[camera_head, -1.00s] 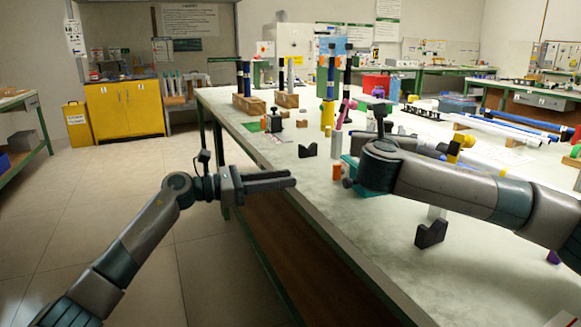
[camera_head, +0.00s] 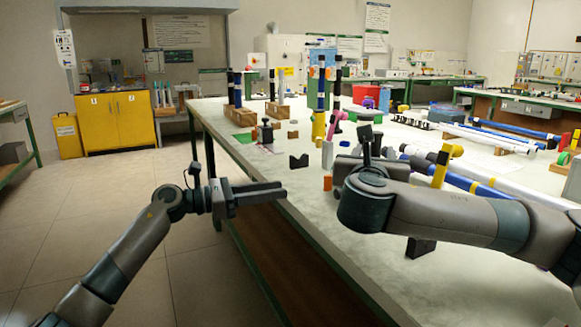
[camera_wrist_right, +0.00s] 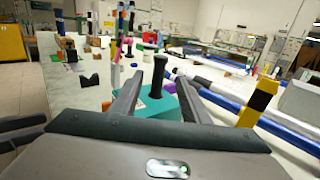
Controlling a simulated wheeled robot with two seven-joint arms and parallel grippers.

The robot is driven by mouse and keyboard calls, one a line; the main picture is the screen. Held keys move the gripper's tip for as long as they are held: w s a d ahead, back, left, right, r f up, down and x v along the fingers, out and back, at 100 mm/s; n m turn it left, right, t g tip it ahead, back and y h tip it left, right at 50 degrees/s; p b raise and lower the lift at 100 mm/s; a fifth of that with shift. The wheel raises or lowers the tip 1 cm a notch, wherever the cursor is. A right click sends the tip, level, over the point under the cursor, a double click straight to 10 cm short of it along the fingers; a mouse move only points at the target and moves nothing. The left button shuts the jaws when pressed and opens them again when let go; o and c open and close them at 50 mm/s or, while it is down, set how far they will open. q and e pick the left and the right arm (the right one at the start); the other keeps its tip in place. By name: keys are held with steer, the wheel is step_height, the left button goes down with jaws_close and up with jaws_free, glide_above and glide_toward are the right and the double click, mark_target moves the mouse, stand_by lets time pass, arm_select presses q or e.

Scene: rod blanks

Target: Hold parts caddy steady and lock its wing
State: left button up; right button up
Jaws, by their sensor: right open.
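The teal parts caddy (camera_wrist_right: 158,104) with an upright black handle (camera_wrist_right: 158,72) stands on the bench in the right wrist view. My right gripper (camera_wrist_right: 160,84) is open, one finger on either side of the handle, with the handle apparently untouched. In the head view my right wrist and forearm hide most or all of the caddy. I cannot make out its wing or lock. My left gripper (camera_head: 284,188) hangs empty off the bench's left edge, well apart from the caddy; its finger gap is unclear.
Long blue and white rods (camera_head: 480,135) lie on the right. The floor left of the bench is clear.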

steer(key=shift+v, duration=1.4)
